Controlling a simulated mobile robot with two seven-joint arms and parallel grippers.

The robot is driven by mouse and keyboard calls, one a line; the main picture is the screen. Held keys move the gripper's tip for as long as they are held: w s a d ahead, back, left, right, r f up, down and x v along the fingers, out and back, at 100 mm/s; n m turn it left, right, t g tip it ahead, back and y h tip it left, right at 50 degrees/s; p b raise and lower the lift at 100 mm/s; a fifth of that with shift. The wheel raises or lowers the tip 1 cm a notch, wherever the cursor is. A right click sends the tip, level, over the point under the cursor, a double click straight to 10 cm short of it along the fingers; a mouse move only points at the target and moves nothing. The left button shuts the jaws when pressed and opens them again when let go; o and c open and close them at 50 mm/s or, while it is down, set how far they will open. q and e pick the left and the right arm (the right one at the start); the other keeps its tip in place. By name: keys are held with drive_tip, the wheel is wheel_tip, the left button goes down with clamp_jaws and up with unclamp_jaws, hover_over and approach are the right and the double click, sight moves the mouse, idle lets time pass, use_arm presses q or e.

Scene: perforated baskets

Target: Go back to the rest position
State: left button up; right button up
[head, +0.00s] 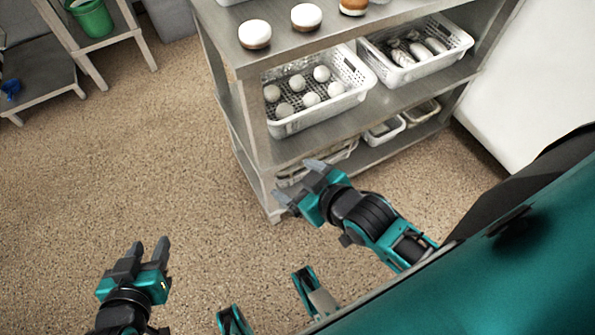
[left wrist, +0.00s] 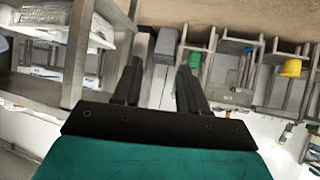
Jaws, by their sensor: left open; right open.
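My left gripper (head: 150,254) is at the lower left of the head view, open and empty above the bare floor. Its two dark fingers also show in the left wrist view (left wrist: 158,72), spread apart with nothing between them. My right gripper (head: 300,180) is open and empty, in front of the lower part of the metal shelf unit (head: 262,150). I cannot tell whether it is close to the shelf or well in front of it.
A white perforated basket (head: 345,103) with several round white items and another basket (head: 465,42) with wrapped items stand on the middle shelf. Cream-topped items (head: 255,34) stand on top. A green bucket (head: 92,18) is far left. The speckled floor (head: 130,150) left of the shelf is clear.

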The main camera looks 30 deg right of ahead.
drive_tip(key=shift+s+a+m, duration=0.2)
drive_tip(key=shift+m, duration=0.5)
drive_tip(key=shift+r, duration=0.1)
use_arm(q)
drive_tip(key=shift+y, duration=0.5)
drive_tip(key=a+r+p, duration=0.1)
drive_tip(key=p, duration=0.2)
drive_tip(key=s+a+r+p, duration=0.1)
drive_tip(key=r+p, duration=0.1)
drive_tip(key=p, duration=0.1)
drive_tip(key=a+r+p, duration=0.1)
drive_tip(key=p, duration=0.2)
drive_tip(key=shift+s+r, duration=0.25)
drive_tip(key=shift+r, duration=0.05)
use_arm(e)
drive_tip(key=shift+h, duration=0.4)
drive_tip(key=d+r, duration=0.1)
drive_tip(key=s+d+r, duration=0.1)
drive_tip(key=r, duration=0.2)
drive_tip(key=shift+s+d+r, duration=0.25)
drive_tip(key=shift+d+r, duration=0.05)
drive_tip(key=shift+d, duration=0.1)
